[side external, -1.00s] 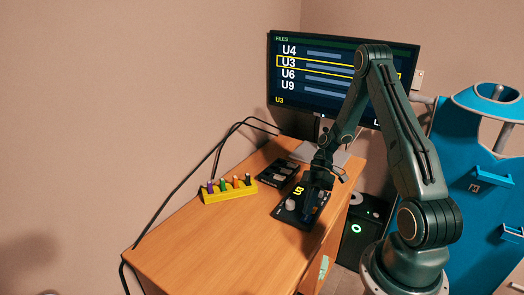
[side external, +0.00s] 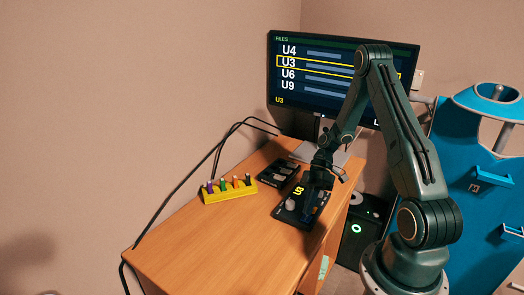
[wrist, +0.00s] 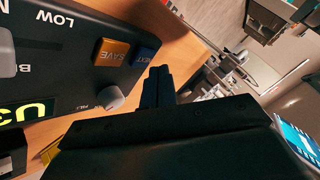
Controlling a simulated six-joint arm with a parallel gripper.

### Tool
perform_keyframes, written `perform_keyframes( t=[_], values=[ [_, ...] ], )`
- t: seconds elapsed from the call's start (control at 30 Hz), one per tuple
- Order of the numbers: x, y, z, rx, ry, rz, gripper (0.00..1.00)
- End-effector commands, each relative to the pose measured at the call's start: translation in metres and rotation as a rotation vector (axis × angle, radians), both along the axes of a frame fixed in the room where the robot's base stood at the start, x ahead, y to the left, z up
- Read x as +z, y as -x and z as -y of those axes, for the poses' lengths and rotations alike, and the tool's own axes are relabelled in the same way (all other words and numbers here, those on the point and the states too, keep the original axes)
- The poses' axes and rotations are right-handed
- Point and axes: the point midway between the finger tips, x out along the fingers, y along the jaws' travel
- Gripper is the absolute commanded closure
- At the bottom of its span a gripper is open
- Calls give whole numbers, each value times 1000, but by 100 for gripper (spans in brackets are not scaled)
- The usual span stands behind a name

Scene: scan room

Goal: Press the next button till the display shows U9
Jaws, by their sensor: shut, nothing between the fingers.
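The monitor (side external: 340,85) lists U4, U3, U6 and U9, with a yellow frame around U3 and U3 again at its bottom left. The dark control box (side external: 291,211) lies on the desk, and its small display (wrist: 28,112) also reads U3. In the wrist view the blue NEXT button (wrist: 146,54) sits beside the orange SAVE button (wrist: 113,52). My gripper (wrist: 160,72) is shut and empty, its fingertips close to the NEXT button; I cannot tell whether they touch it. In the side view my gripper (side external: 320,182) is over the box's right part.
A yellow holder (side external: 230,194) with several coloured pieces stands left of the box. A second dark panel (side external: 278,173) lies behind it. The wooden desk (side external: 205,245) is clear at the front left. A blue unit (side external: 475,215) stands at the right.

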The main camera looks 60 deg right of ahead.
Motion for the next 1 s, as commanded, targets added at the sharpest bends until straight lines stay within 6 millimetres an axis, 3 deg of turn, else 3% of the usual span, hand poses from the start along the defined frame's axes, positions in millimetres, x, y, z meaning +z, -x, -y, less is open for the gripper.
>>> perform_keyframes(
  t=[1.0],
  values=[
    [-10, 0, 0, 0, 0, 0, 100]
  ],
)
